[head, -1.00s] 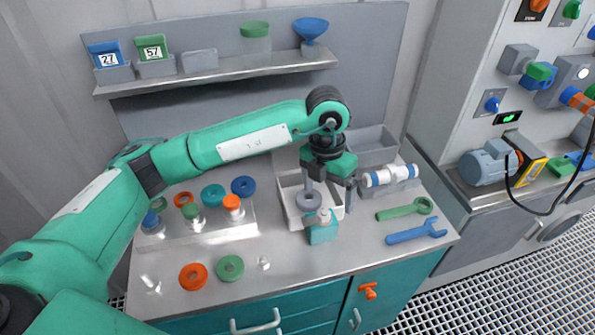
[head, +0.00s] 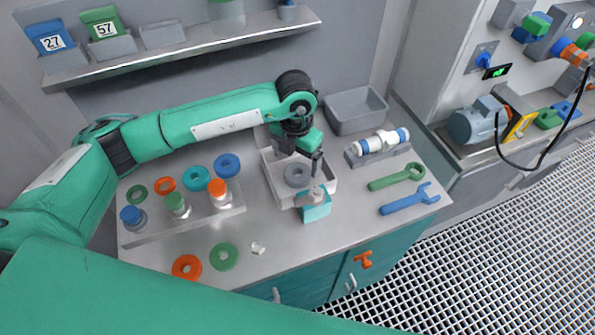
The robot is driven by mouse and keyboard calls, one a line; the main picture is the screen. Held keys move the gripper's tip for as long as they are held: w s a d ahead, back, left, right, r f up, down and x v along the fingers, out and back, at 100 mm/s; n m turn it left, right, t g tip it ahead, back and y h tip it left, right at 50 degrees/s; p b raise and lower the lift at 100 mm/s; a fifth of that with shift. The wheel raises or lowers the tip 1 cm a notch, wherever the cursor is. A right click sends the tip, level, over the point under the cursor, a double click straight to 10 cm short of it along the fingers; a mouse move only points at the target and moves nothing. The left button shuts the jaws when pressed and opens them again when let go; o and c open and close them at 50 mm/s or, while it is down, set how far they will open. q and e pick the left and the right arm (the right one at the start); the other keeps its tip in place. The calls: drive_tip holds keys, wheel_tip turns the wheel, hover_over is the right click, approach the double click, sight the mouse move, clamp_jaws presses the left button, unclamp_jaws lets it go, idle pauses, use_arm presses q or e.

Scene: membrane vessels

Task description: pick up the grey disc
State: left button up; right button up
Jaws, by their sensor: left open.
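The grey disc (head: 297,175), a ring with a hole in its middle, lies in the white tray (head: 283,201) on the bench. My left gripper (head: 301,156) points down above the tray. Its fingers are apart, one toward the left and one toward the right, over the far side of the disc. They hold nothing. I cannot tell how large the gap between fingertips and disc is. My right gripper is not in view.
A teal block with a grey top (head: 316,211) stands at the tray's front right corner. A grey bin (head: 352,122) is behind. A white-and-blue vessel (head: 380,142), a green wrench (head: 397,178) and a blue wrench (head: 409,200) lie right. Capped vessels and coloured rings occupy the left.

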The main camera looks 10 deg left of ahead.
sight(297, 173)
use_arm(q)
drive_tip(key=shift+s+f+p, duration=0.1)
drive_tip(key=shift+f+p, duration=0.2)
drive_tip(key=shift+f, duration=0.05)
wheel_tip(297, 173, down, 4)
drive_tip(key=shift+d+r+p, duration=0.1)
drive_tip(key=shift+r+p, duration=0.1)
drive_tip(key=shift+p, duration=0.5)
drive_tip(key=shift+f, duration=0.4)
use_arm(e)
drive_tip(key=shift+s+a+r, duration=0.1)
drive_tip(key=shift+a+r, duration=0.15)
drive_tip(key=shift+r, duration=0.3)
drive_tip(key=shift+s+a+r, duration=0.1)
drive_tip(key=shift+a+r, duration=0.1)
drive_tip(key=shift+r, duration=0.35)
use_arm(q)
drive_tip(key=shift+c, duration=0.2)
drive_tip(key=c, duration=1.1)
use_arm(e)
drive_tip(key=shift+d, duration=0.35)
